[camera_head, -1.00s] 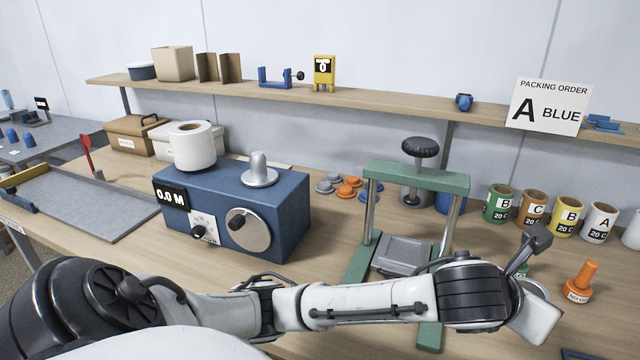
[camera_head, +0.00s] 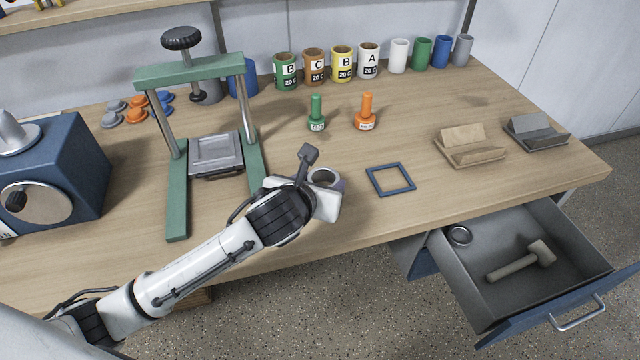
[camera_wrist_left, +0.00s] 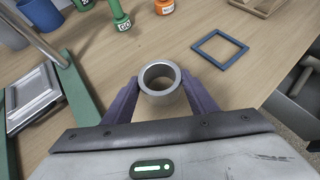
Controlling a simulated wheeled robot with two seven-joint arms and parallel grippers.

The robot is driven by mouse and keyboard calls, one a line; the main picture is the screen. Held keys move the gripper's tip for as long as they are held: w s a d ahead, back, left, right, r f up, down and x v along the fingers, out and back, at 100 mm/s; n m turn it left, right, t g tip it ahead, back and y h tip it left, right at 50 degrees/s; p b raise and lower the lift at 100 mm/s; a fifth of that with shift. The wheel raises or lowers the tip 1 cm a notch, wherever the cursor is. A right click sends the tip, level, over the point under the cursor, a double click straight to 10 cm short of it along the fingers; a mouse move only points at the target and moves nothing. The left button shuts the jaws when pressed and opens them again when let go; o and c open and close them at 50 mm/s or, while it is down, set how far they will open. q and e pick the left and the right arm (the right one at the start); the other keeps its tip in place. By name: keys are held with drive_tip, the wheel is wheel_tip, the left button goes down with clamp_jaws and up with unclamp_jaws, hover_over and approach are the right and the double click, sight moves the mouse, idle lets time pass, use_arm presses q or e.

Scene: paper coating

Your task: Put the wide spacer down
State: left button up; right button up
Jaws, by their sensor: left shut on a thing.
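The wide spacer, a short grey ring (camera_wrist_left: 163,101), is upright between the two purple fingers of my left gripper (camera_wrist_left: 160,83) in the left wrist view. The gripper is shut on it from both sides. In the head view the spacer (camera_head: 326,174) shows partly behind my left gripper (camera_head: 328,188), over the table between the green press and a flat blue square frame. I cannot tell whether its bottom touches the wood. My right gripper is not in view.
The green press (camera_head: 177,190) stands to the left. The blue square frame (camera_head: 391,192) lies to the right. Green (camera_head: 316,115) and orange (camera_head: 366,113) stamps stand behind. An open drawer (camera_head: 485,282) holds a mallet (camera_head: 520,262) and a ring (camera_head: 460,236). Bare wood lies around the frame.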

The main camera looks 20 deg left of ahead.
use_arm(q)
drive_tip(key=shift+f, duration=0.45)
drive_tip(key=o, duration=1.1)
drive_tip(key=shift+f, duration=0.1)
drive_tip(key=shift+s+r, duration=0.25)
drive_tip(key=shift+r, duration=0.05)
drive_tip(key=v, duration=1.1)
drive_tip(key=shift+s, duration=0.25)
